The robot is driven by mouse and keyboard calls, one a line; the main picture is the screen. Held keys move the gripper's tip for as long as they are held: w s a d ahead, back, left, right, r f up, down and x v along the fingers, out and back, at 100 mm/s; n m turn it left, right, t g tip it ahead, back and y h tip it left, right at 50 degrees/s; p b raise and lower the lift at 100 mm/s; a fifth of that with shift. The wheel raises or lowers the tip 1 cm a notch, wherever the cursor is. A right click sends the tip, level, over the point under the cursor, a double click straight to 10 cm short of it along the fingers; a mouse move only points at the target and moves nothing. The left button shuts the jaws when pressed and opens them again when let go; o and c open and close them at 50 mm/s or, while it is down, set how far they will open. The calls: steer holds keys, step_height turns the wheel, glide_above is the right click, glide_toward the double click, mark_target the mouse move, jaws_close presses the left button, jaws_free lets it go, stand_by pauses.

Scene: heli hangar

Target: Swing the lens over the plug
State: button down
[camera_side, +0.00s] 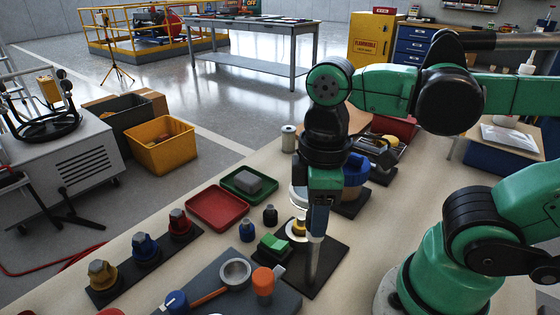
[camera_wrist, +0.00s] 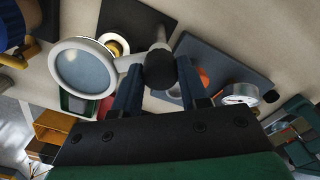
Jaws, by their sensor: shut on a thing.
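The lens (camera_wrist: 84,68) is a round grey-blue glass in a white ring, on a short arm from a post with a black knob (camera_wrist: 160,71). My gripper (camera_wrist: 160,85) is shut on this knob, with one blue finger at each side. The plug (camera_wrist: 118,41), brass-coloured with a white rim, shows just beyond the ring's upper right edge, partly covered by it. In the side view my gripper (camera_side: 318,208) points down above the black plate (camera_side: 332,262), beside the plug (camera_side: 298,228). The lens is mostly hidden there.
A green block (camera_side: 273,243) stands close left of the plate. Red tray (camera_side: 217,207) and green tray (camera_side: 249,182) sit at left. Bare bench shows at right.

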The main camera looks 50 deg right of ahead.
steer(key=shift+n, duration=0.8)
steer(key=shift+c, duration=2.3)
jaws_free()
steer(key=shift+r, duration=0.1)
steer(key=shift+r, duration=2.75)
